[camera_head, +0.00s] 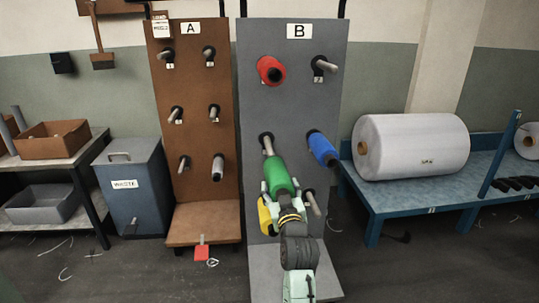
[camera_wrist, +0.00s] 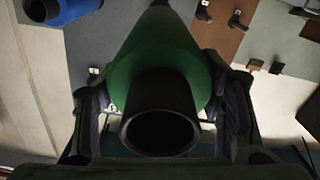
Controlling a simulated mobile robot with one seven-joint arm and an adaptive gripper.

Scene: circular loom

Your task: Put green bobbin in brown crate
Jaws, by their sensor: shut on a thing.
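The green bobbin (camera_head: 277,176) is in front of board B, just below and in front of its middle-left peg (camera_head: 267,146). I cannot tell whether the bobbin is still around that peg. My gripper (camera_head: 286,200) is shut on its near end. In the wrist view the green bobbin (camera_wrist: 158,60) lies between the fingers (camera_wrist: 160,112), its dark hollow tube end toward the camera. The brown crate (camera_head: 50,140) stands on a shelf table at the far left, away from my gripper; its inside is only partly visible.
Board B (camera_head: 290,85) also holds a red bobbin (camera_head: 270,70), a blue bobbin (camera_head: 322,149) and a yellow bobbin (camera_head: 265,216) partly behind my gripper. A grey bin (camera_head: 48,204) sits below the crate.

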